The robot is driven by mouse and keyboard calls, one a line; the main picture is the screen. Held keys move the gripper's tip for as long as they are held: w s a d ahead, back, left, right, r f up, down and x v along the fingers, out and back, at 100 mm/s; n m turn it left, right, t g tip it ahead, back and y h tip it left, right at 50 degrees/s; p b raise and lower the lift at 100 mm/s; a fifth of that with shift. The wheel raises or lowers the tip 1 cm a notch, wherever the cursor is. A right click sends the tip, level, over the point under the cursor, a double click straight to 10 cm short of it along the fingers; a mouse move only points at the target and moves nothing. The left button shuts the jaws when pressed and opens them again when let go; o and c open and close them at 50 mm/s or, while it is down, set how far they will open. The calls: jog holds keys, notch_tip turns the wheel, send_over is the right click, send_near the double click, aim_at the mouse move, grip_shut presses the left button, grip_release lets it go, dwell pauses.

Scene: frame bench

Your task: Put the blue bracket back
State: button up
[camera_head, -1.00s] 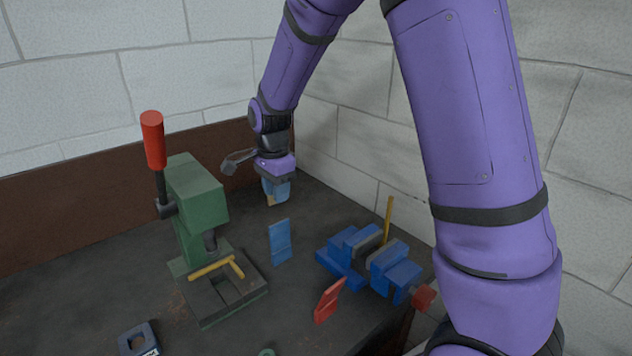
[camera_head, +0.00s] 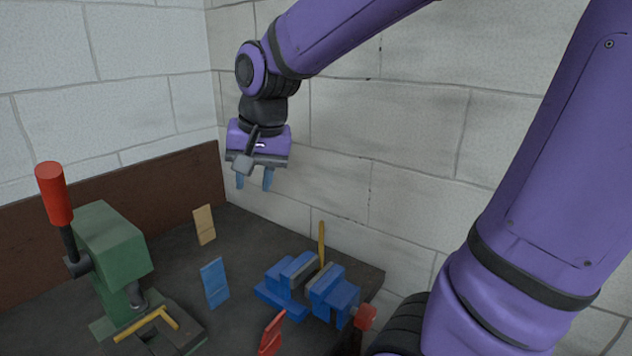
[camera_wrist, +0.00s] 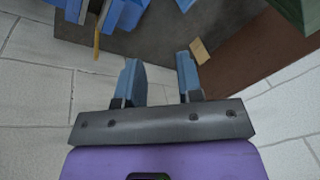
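The blue bracket (camera_head: 214,283) is a flat blue plate standing upright on the dark bench, between the green press and the blue vise. My gripper (camera_head: 254,181) is raised above the back of the bench, behind the bracket and well clear of it. Its two blue fingers are spread apart with nothing between them; they also show in the wrist view (camera_wrist: 158,82). A tan bracket (camera_head: 204,225) stands upright near the back of the bench, below my gripper, and shows in the wrist view (camera_wrist: 200,52).
A green press (camera_head: 112,250) with a red-handled lever (camera_head: 54,193) stands at left, a yellow piece (camera_head: 148,322) on its base. A blue vise (camera_head: 310,287) with a yellow rod (camera_head: 321,244) is at right. A red bracket (camera_head: 271,334) stands in front. Walls close off the back.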

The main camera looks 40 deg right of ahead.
jog(key=s+d+r+n+t, duration=0.2)
jog(key=s+n, duration=0.4)
jog(key=s, duration=0.7)
jog(key=shift+s+r+n+h, duration=0.2)
jog(key=shift+r+n+h, duration=0.1)
jog(key=shift+r+h, duration=0.15)
dwell(0.3)
